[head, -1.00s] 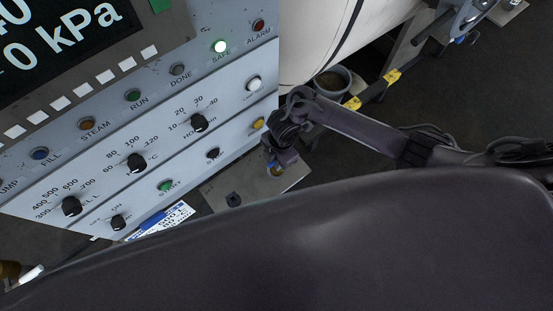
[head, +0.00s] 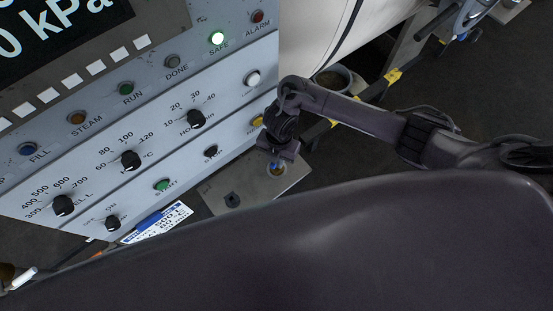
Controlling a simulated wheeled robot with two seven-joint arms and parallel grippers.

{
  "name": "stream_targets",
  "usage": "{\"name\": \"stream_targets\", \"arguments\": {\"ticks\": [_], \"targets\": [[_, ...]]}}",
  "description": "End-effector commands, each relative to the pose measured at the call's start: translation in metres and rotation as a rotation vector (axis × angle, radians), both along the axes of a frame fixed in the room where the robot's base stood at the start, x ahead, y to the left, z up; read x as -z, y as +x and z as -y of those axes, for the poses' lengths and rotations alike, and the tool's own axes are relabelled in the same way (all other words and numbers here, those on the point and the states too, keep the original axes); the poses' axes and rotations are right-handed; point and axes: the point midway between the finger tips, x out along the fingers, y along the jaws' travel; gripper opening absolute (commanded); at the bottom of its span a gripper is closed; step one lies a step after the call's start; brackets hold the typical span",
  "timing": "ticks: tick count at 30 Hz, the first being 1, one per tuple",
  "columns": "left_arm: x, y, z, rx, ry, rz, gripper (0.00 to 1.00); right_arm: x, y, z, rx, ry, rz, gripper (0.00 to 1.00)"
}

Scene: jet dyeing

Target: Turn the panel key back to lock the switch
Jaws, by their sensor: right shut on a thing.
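The control panel (head: 190,140) slopes across the left side, with rows of knobs, lamps and buttons. A grey plate (head: 215,202) juts out below the panel's lower right corner. My right gripper (head: 277,163) points down over the plate's right part, just right of the yellow button (head: 257,121). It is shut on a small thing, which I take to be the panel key. A small round blue-and-tan spot (head: 277,169) shows at its fingertips. The key's shape and its angle are too small and too covered to tell. My left gripper is not in view.
A black square fitting (head: 233,200) sits on the plate. A white vessel (head: 310,35) and a grey bucket (head: 334,78) stand behind my right arm. Dark floor is open at the right.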

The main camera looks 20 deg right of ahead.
Motion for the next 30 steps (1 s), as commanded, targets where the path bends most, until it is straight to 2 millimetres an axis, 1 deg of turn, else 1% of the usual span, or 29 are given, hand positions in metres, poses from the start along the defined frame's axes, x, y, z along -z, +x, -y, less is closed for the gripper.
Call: {"name": "stream_targets", "arguments": {"ticks": [4, 5, 9, 10, 17, 20, 23, 25, 30], "targets": [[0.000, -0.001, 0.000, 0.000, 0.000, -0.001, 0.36, 0.000, 0.000, 0.000, 0.001, 0.000, 0.000, 0.00], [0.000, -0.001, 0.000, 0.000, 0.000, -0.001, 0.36, 0.000, 0.000, 0.000, 0.001, 0.000, 0.000, 0.19], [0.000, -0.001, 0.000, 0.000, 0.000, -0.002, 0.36, 0.000, 0.000, 0.000, 0.002, 0.000, 0.000, 0.37], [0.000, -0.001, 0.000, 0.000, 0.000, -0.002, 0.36, 0.000, 0.000, 0.000, 0.002, 0.000, 0.000, 0.40], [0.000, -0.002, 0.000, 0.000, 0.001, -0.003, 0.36, 0.000, 0.000, 0.000, 0.002, 0.000, 0.000, 0.40], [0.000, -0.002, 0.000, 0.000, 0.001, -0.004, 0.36, -0.005, 0.001, 0.000, 0.001, 0.001, 0.001, 0.40], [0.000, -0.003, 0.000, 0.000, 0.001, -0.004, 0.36, -0.017, 0.003, 0.001, 0.000, 0.002, 0.003, 0.40], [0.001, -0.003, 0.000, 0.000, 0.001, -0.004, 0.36, -0.029, 0.004, 0.003, 0.000, 0.000, 0.004, 0.40], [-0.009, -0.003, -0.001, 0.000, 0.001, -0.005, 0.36, -0.061, 0.007, 0.005, 0.000, -0.002, 0.005, 0.40]]}}
